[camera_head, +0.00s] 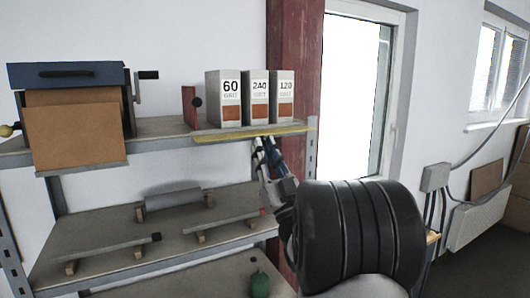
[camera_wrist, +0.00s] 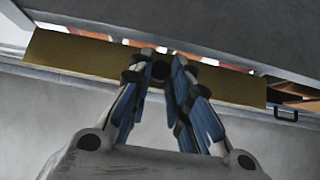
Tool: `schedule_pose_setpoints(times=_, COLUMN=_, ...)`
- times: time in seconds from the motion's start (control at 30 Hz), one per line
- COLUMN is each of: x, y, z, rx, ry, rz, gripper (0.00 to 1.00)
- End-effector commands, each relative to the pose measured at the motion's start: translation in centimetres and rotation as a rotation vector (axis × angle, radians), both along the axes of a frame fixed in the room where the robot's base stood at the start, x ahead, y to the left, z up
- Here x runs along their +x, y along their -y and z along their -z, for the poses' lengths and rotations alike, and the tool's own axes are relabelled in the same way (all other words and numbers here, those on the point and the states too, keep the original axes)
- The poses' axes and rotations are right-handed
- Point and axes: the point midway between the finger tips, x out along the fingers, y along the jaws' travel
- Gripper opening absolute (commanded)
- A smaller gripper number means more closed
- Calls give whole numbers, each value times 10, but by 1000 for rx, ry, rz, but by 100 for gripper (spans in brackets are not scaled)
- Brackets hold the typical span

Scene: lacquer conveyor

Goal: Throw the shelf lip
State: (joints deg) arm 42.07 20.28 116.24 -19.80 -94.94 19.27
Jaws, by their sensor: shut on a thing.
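The shelf lip (camera_head: 225,137) is a long, thin yellow strip along the front edge of the upper shelf, below the grit boxes. In the wrist view it is a brass-coloured bar (camera_wrist: 85,62) running across the picture, slightly tilted. My gripper (camera_head: 262,142) reaches up to the lip from below. In the wrist view my gripper (camera_wrist: 161,66) has its blue-padded fingers on either side of a dark round knob (camera_wrist: 161,71) at the middle of the lip, and is shut on it. The exact contact is partly hidden by the fingers.
Three boxes marked 60 (camera_head: 230,98), 240 (camera_head: 256,98) and 120 (camera_head: 283,98) stand on the upper shelf (camera_head: 165,128) just behind the lip. A dark-topped brown box (camera_head: 75,128) is at left. The lower shelf (camera_head: 110,225) holds racks and a grey roller (camera_head: 173,199).

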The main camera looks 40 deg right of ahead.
Motion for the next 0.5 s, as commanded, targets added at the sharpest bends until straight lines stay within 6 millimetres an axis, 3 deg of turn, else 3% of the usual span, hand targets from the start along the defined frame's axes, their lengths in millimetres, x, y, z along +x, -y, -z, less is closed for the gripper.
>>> schedule_pose_setpoints(times=0.13, x=0, y=0, z=0, rx=0, ry=-1, rz=0, gripper=0)
schedule_pose_setpoints(times=0.5, x=2, y=1, z=8, rx=-9, ry=30, rz=0, gripper=0)
